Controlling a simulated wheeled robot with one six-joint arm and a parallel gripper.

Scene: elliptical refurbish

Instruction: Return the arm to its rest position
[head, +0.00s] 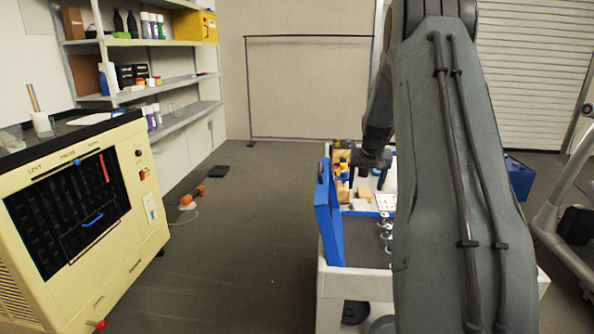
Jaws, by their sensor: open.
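My arm (445,150) fills the right middle of the head view, its large grey link running from the top to the bottom edge. My gripper (372,178) shows at the left of this link, pointing down, with its fingers apart and nothing seen between them. It is over or in front of a white cart (345,285) holding small parts; I cannot tell the exact height. A blue panel (327,215) stands upright at the cart's left side. The arm hides much of the cart's right part.
A cream machine (150,215) with a dark slotted front stands at left. Shelves (150,95) with bottles and a yellow case (195,26) line the back left wall. Grey exercise equipment (565,225) is at right. Floor between machine and cart is clear.

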